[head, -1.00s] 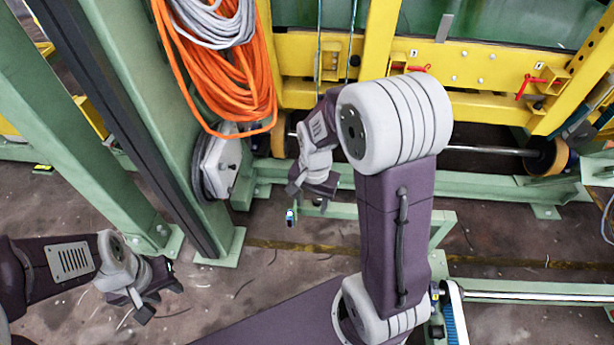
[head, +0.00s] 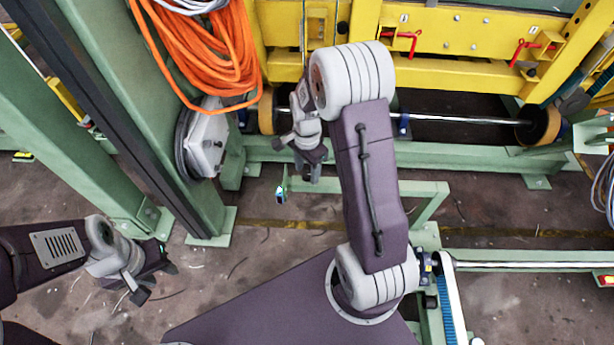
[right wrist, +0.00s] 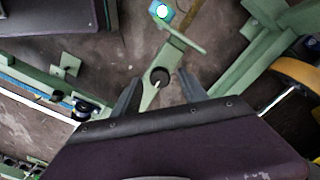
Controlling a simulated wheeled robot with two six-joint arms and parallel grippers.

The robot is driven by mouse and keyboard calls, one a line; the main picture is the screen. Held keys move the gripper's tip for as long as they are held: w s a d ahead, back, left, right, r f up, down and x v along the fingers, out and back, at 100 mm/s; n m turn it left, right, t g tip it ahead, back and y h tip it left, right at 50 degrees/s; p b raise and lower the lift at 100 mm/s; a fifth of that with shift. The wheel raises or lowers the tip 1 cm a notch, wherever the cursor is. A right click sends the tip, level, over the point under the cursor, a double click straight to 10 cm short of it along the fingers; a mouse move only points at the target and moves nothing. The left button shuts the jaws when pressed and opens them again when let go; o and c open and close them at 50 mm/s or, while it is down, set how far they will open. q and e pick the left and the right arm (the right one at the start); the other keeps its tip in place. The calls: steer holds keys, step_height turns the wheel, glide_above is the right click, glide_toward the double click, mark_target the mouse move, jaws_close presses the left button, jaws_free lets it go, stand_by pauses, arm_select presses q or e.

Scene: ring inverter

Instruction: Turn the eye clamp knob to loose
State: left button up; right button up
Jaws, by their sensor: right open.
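A green arm with a round eye (right wrist: 160,78) lies between my right gripper's fingers in the right wrist view. A thin green bar (right wrist: 183,36) crosses this arm, and a small blue piece with a bright white spot (right wrist: 161,11) is at its far end. I cannot tell which part is the clamp knob. My right gripper (right wrist: 160,88) is open and seems empty, its fingers on either side of the eye; contact cannot be told. My left gripper (head: 158,278) hangs at lower left, away from these parts.
A green post (head: 130,110) with a grey-white hub (head: 207,140) and orange cable (head: 205,50) stands at left. A yellow beam (head: 460,78) with red handles (head: 405,40) spans the back. A green low frame (head: 425,200) stands to the right. Bare floor (head: 225,265) is between the arms.

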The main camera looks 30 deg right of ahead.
steer(key=shift+f, duration=0.4)
jaws_close()
steer(key=shift+r, duration=0.1)
